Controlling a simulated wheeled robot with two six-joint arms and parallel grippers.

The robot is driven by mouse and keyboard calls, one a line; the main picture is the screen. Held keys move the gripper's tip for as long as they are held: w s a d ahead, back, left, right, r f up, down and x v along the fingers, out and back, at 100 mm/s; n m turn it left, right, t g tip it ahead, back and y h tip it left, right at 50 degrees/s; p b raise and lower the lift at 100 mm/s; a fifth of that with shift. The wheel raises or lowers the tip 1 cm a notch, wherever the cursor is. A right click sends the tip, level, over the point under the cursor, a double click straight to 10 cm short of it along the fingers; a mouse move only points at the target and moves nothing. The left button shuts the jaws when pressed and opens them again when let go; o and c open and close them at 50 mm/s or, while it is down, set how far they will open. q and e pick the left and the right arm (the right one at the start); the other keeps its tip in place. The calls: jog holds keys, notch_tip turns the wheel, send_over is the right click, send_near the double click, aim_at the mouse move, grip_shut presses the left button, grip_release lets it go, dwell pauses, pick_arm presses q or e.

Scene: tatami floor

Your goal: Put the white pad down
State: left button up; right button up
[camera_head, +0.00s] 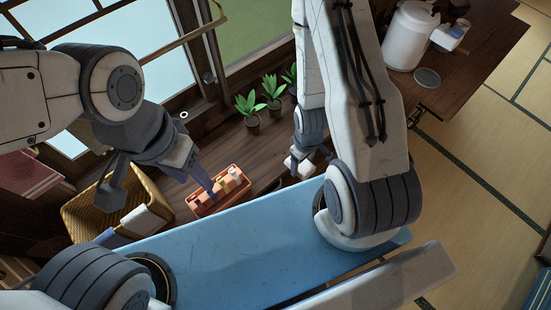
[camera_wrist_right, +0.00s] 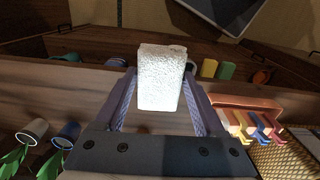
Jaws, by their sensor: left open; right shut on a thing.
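The white pad (camera_wrist_right: 160,78) is a rough, pale block between the two purple fingers of my right gripper (camera_wrist_right: 160,100) in the right wrist view. That gripper is shut on it and holds it over a dark wooden surface. I cannot tell the gap below the pad. In the head view my right gripper (camera_head: 301,165) is over the wooden counter, to the right of the red tray, and the pad is hard to make out. My left gripper (camera_head: 205,188) is open, with a bluish finger low over the red tray; its other finger is unclear.
The red tray (camera_head: 198,213) holds several small items. A woven basket (camera_head: 76,213) stands to its left. Several potted plants (camera_head: 271,90) stand behind my right gripper. A white canister (camera_head: 409,38) and a round disc (camera_head: 427,78) are at the right. Bare counter (camera_head: 215,150) lies between tray and plants.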

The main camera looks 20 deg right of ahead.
jog(key=shift+w+a+f+b, duration=0.25)
jog(key=shift+w+f+b, duration=0.35)
jog(key=shift+b, duration=0.85)
jog(key=shift+w+a+f+b, duration=0.3)
jog(key=shift+w+f+b, duration=0.25)
jog(key=shift+b, duration=0.9)
jog(key=shift+w+a+f+b, duration=0.35)
jog(key=shift+w+b, duration=0.4)
jog(key=shift+b, duration=0.7)
jog(key=shift+w, duration=0.35)
jog(key=p, duration=0.3)
send_over(276, 161)
notch_tip(276, 161, down, 4)
jog(key=shift+a+r, duration=0.1)
jog(key=shift+r, duration=0.05)
notch_tip(276, 161, down, 4)
jog(key=b, duration=0.3)
jog(key=shift+b, duration=0.3)
jog(key=shift+c, duration=0.6)
jog(key=shift+r, duration=0.15)
jog(key=o, duration=1.3)
